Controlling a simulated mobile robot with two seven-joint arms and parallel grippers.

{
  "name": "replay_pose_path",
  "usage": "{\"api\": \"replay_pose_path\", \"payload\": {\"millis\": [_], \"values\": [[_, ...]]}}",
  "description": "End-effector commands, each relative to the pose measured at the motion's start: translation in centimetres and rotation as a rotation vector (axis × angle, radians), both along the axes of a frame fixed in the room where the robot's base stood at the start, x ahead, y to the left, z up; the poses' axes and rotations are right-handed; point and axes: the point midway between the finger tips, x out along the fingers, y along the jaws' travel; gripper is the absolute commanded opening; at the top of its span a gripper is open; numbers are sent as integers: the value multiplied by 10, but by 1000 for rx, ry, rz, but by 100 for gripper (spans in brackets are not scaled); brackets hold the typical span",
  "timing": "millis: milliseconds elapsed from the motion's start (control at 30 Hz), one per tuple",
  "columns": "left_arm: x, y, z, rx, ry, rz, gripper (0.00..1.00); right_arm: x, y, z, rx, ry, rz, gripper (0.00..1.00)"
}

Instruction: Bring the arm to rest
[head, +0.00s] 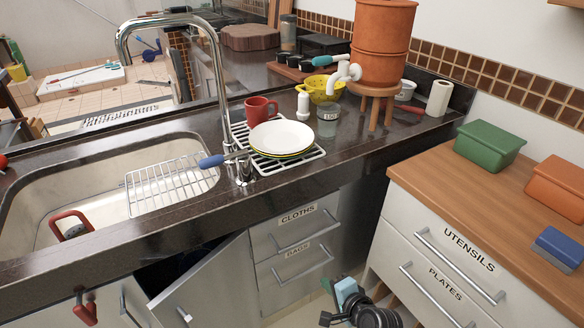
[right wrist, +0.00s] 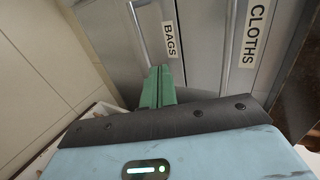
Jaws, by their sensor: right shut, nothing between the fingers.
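My right gripper (head: 326,284) is low in front of the grey drawers, at the bottom of the head view. Its light blue body and dark arm links show there. In the right wrist view its green fingers (right wrist: 158,88) are together with nothing between them. They point toward the drawer front labelled BAGS (right wrist: 170,40). I cannot tell whether they touch it. My left gripper is not in view.
The dark counter (head: 330,185) overhangs the drawers, with white plates (head: 282,138) on a rack. A cabinet door (head: 210,290) stands open left of the drawers. White UTENSILS and PLATES drawers (head: 440,255) stand close on the right.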

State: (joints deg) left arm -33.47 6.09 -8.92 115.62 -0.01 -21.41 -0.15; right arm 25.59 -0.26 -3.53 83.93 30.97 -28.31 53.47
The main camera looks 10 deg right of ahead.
Motion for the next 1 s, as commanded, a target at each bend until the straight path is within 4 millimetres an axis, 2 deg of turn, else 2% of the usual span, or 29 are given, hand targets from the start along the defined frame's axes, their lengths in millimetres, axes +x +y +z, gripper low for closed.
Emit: {"api": "replay_pose_path", "payload": {"millis": [133, 233, 400, 567, 800, 900, 1000], "values": [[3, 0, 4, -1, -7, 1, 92, -11, -2, -4, -34, 2, 14, 0], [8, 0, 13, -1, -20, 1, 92, -38, -6, -9, -125, 1, 52, 0], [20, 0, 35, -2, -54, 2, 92, -111, -16, -16, -373, -10, 179, 0], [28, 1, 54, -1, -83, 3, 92, -181, -23, -11, -614, -27, 329, 0], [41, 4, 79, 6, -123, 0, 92, -280, -29, 16, -943, -74, 578, 0], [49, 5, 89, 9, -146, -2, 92, -312, -30, 29, -1054, -98, 672, 0], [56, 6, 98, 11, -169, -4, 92, -335, -30, 40, -1136, -119, 745, 0]]}}
